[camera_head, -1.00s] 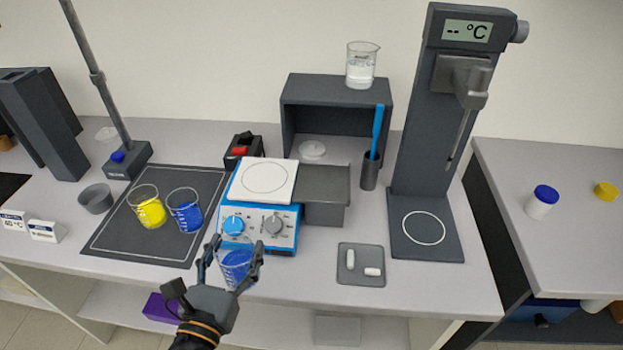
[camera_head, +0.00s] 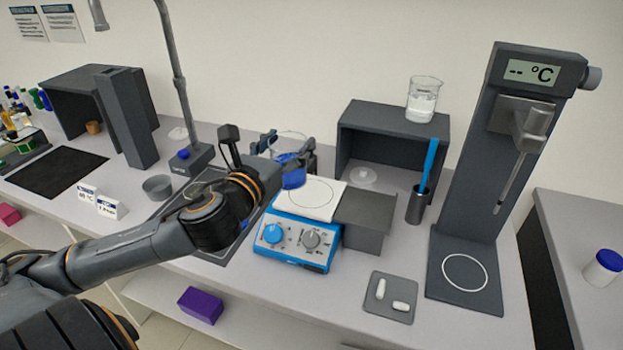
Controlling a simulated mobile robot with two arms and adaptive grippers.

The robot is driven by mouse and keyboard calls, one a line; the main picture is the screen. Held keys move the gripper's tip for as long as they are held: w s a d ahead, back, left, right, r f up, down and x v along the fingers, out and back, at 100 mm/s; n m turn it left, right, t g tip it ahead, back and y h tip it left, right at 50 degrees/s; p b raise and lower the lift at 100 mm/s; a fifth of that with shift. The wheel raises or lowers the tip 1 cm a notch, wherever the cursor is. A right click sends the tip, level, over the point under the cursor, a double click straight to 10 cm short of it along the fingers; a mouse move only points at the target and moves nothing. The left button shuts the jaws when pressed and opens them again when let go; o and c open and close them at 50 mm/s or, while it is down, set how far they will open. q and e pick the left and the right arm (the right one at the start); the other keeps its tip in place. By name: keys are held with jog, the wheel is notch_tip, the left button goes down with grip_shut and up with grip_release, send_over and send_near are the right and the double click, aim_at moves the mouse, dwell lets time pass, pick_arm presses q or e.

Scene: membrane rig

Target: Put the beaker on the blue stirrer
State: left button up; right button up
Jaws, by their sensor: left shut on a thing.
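The blue stirrer (camera_head: 292,250) stands mid-bench, with two knobs on its front and a white top plate (camera_head: 320,209) marked with a ring. My left gripper (camera_head: 287,153) is shut on a beaker with blue liquid (camera_head: 293,178). The beaker looks raised and overlaps the plate's far left corner in the picture; I cannot tell whether it touches. The gripper hides part of it. Another beaker (camera_head: 424,103), with clear liquid, stands on top of the dark grey shelf box. My right gripper is not in view.
A grey block (camera_head: 367,222) adjoins the stirrer's right side. A tray with two white stir bars (camera_head: 389,298) lies in front. The temperature stand (camera_head: 465,272) is at the right.

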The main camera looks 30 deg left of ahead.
aim_at(294, 145)
pick_arm(q)
jog(key=w, duration=0.2)
jog(key=w+a+f+p, duration=0.1)
jog(key=w+f, duration=0.1)
jog(key=w, duration=0.1)
jog(key=shift+w+a+f, duration=0.1)
jog(key=shift+w+a, duration=0.15)
jog(key=shift+w, duration=0.1)
jog(key=w+f, duration=0.1)
jog(key=f, duration=0.2)
jog(key=w+f, duration=0.2)
jog(key=f, duration=0.1)
jog(key=w+f+p, duration=0.1)
jog(key=w+f, duration=0.1)
jog(key=f, duration=0.1)
jog(key=shift+w+a+f, duration=0.2)
jog(key=shift+a+f, duration=0.1)
jog(key=shift+a, duration=0.05)
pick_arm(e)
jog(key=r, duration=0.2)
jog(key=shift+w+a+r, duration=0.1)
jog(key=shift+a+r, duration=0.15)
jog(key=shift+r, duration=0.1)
pick_arm(q)
jog(key=shift+f, duration=0.15)
jog(key=o, duration=1.4)
jog(key=shift+c, duration=0.2)
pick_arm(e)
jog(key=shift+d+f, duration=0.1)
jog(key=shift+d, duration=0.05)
